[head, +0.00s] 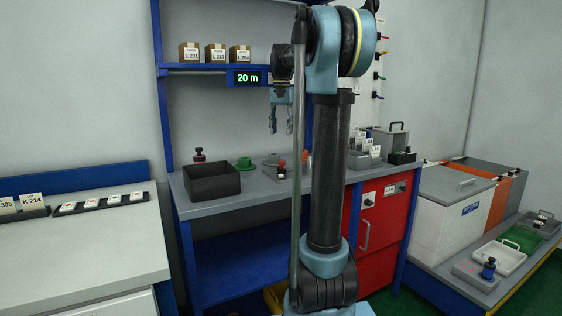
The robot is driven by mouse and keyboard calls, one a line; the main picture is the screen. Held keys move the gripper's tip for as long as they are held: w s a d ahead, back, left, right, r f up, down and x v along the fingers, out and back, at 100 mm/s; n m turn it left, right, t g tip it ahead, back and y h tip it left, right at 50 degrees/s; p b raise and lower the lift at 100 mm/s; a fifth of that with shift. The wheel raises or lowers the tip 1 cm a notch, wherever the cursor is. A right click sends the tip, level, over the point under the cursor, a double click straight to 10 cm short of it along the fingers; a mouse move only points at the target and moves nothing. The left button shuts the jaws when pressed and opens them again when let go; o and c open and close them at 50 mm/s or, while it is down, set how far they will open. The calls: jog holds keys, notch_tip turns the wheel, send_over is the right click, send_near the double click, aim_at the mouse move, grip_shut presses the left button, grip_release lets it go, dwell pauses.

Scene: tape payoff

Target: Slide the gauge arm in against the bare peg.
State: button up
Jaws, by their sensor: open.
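My gripper (281,128) points down, open and empty, above the blue-framed bench (240,201). Below it on the bench are a grey round fixture (271,160) and a small red-topped part (281,169). A green flanged piece (244,164) lies left of them. The gauge arm and the bare peg are too small to make out for sure; they may be part of this grey fixture. My own arm hides the bench just right of it. A display (247,78) on the shelf edge reads "20 m".
A dark open bin (211,193) stands on the bench's left, with a red-knobbed item (199,156) behind it. Grey card trays (361,158) stand at the right. Several boxes (216,54) sit on the shelf above. The bench's front edge is fairly clear.

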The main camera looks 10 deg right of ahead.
aim_at(282, 167)
notch_tip(282, 167, down, 13)
jog(key=shift+r, duration=0.1)
dwell(0.3)
grip_shut()
